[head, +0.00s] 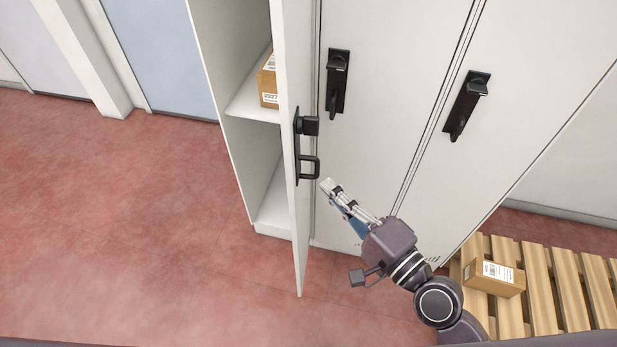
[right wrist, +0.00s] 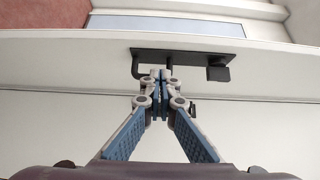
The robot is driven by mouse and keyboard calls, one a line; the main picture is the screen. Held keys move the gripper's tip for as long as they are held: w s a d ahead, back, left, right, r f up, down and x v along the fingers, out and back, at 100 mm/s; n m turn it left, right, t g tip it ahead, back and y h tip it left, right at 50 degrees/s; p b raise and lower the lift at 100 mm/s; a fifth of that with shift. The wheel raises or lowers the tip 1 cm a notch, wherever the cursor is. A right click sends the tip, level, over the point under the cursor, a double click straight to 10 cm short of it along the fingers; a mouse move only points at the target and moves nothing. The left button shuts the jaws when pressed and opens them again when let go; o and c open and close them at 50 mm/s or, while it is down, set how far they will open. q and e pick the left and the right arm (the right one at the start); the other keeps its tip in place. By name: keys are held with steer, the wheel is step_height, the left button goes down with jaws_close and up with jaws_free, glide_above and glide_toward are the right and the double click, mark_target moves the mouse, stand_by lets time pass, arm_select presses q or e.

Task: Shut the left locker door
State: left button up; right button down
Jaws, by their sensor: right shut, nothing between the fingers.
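The left locker door (head: 290,215) stands wide open, seen almost edge-on in the head view, with its outer face toward the right. Its black handle (head: 308,150) has a loop grip and a square lock block; it also shows in the right wrist view on the door's pale face (right wrist: 60,75). My right gripper (head: 327,185) is shut and empty, just right of the handle's lower end. In the right wrist view its fingertips (right wrist: 161,76) are close to the loop; I cannot tell whether they touch it. My left gripper is not in view.
The open locker (head: 240,60) has a shelf with a cardboard box (head: 268,82). Two shut doors with black handles (head: 338,80) (head: 466,105) stand to its right. A wooden pallet (head: 535,310) with a parcel (head: 494,278) lies at the lower right. The red floor at left is clear.

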mark_target(295, 173)
steer(key=shift+w+a+p, duration=0.2)
steer(key=shift+a, duration=0.55)
steer(key=shift+w+a+p, duration=0.25)
steer(key=shift+a, duration=0.5)
steer(key=shift+w+a+p, duration=0.2)
steer(key=shift+a, duration=0.55)
